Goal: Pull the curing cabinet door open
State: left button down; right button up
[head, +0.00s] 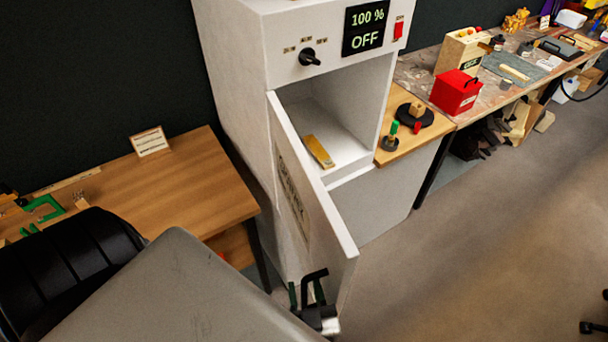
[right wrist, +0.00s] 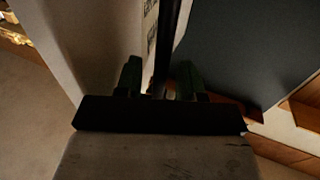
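The curing cabinet (head: 228,60) is white, with a dark display reading "100 %" and "OFF". Its door (head: 310,205) is swung wide open toward me from the left side, so the inside shows. A black handle (head: 304,289) is on the door's lower outer part. My right gripper (head: 305,294) is at this handle, one green finger on each side of it, with a visible gap. In the right wrist view the fingers (right wrist: 158,80) stand apart on either side of a dark bar that looks like the handle. Contact is unclear. My left gripper is out of view.
A yellowish piece (head: 319,151) lies inside the cabinet. A wooden table (head: 190,180) stands left of it. On the right, a workbench (head: 415,70) carries a red box (head: 455,92) and several tools. The floor (head: 470,250) at right is mostly free.

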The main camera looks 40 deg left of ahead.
jog(key=b+v, duration=0.2)
jog(key=v, duration=0.8)
jog(key=shift+b, duration=0.3)
jog(key=shift+a, duration=0.1)
